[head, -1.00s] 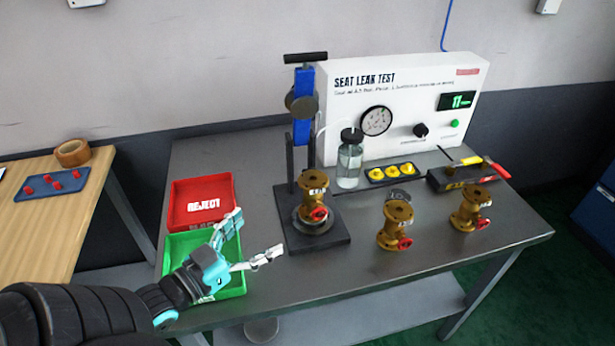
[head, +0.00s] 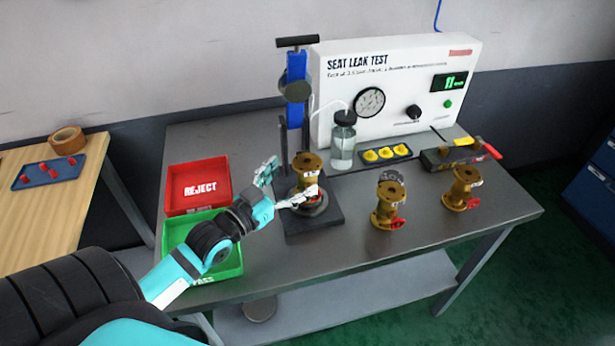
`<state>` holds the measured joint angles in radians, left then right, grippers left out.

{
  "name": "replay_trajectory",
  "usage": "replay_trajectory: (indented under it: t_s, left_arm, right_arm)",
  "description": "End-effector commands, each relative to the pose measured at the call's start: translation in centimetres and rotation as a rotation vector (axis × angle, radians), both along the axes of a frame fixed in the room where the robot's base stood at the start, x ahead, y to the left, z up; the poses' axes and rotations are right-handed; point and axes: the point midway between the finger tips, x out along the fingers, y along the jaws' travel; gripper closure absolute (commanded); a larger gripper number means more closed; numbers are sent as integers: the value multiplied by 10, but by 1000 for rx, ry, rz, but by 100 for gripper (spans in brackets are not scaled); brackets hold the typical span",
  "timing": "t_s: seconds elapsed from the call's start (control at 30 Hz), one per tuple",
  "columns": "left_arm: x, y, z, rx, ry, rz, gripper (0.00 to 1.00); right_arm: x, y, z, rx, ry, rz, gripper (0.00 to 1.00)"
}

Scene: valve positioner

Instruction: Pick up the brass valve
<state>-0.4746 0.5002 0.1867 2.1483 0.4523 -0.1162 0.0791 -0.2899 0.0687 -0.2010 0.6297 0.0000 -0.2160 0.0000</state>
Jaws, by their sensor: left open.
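A brass valve (head: 307,168) stands upright on the round seat of the press stand (head: 318,222). My left gripper (head: 290,186) is open at the valve's left side. One finger crosses in front of the valve's lower body and hides most of its red handle; the other is up and to the left. I cannot tell whether the gripper touches the valve. A second brass valve (head: 388,205) with a red handle stands on the table to the right. A third brass valve (head: 461,187) stands farther right. My right gripper does not show.
The press column (head: 297,95) rises behind the valve. A red REJECT tray (head: 182,210) and a green PASS tray (head: 234,265) are at left. The test box (head: 330,95), bottle (head: 343,145), yellow-part tray (head: 407,150) and red-handled tool (head: 445,160) stand at the back.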

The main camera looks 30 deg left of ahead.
Motion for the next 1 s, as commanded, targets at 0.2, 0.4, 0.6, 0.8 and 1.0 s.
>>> replay_trajectory:
  t_s: [0.2,0.4,0.6,0.8,1.0]
  left_arm:
    - [20,-3,8,-1,-3,0,9]
    - [46,-7,8,-1,-1,-1,9]
    - [53,-8,7,0,1,-1,9]
    - [53,-9,7,0,1,-1,18]
    - [52,-8,7,0,1,-1,44]
  right_arm:
    - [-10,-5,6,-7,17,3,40]
    - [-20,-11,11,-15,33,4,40]
    - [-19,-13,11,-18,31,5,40]
    - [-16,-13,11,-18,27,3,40]
    - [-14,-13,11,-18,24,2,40]
